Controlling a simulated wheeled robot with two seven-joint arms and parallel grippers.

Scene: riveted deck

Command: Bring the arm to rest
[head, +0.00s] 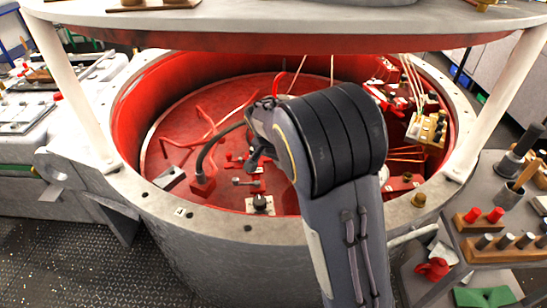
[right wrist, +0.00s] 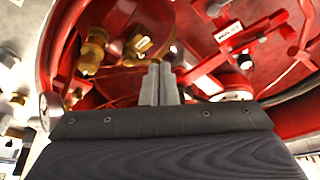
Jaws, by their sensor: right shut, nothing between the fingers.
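My right arm (head: 335,150) reaches up from the bottom of the head view and over the red-lined round vessel (head: 225,110). Its gripper is hidden in the head view. In the right wrist view my right gripper (right wrist: 161,82) is shut, its two grey fingers together and empty. The fingers point into the red interior, near brass fittings (right wrist: 92,52) and a white round part (right wrist: 232,96). I cannot tell whether they touch anything. My left gripper is not in view.
The vessel's grey rim (head: 270,229) surrounds the arm. A pale round plate (head: 300,18) on posts hangs above. At right stands a grey side table (head: 447,262) with a wooden rack of dark and red pegs (head: 500,250). Patterned deck floor (head: 60,250) is free at lower left.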

